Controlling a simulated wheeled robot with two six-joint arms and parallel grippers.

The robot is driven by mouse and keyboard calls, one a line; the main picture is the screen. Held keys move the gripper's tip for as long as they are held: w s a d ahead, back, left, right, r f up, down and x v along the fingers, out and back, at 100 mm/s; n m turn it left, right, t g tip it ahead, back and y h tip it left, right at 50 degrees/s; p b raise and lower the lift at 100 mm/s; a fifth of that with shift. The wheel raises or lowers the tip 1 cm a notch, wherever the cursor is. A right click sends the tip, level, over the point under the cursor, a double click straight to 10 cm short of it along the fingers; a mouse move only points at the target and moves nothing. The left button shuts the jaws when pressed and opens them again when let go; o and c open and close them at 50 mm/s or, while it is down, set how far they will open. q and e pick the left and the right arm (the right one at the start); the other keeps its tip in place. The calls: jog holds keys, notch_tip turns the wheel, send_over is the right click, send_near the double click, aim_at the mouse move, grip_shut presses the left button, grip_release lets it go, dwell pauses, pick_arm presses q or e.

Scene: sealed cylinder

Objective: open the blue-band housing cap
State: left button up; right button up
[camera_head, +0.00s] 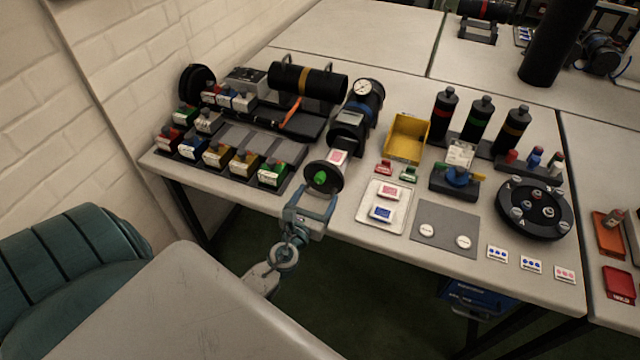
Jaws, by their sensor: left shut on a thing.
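A dark housing with a round white gauge (363,89) lies on the table, with a bluish band (372,113) near its far end. A round black cap (316,184) with a green centre (320,177) faces me at the near end, over the table's front edge. A pink-marked label (338,158) shows just behind it. My left gripper (317,197) comes up from below at the cap's lower rim and looks shut on the cap. The fingertip contact is small and partly hidden. I cannot tell whether the cap is apart from the housing. My right gripper is not in view.
A yellow bin (407,138), a white tray (373,221), a grey mat (446,240) and a round black fixture (537,224) are right. A teal chair (70,260) is lower left.

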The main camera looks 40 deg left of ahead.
pick_arm(q)
jog(key=shift+s+d+f, duration=0.15)
jog(key=shift+s, duration=0.55)
jog(key=shift+s+d, duration=0.1)
jog(key=o, duration=1.1)
jog(key=shift+d, duration=0.1)
jog(key=shift+s, duration=0.3)
jog(key=shift+b+v, duration=2.05)
jog(key=shift+v, duration=3)
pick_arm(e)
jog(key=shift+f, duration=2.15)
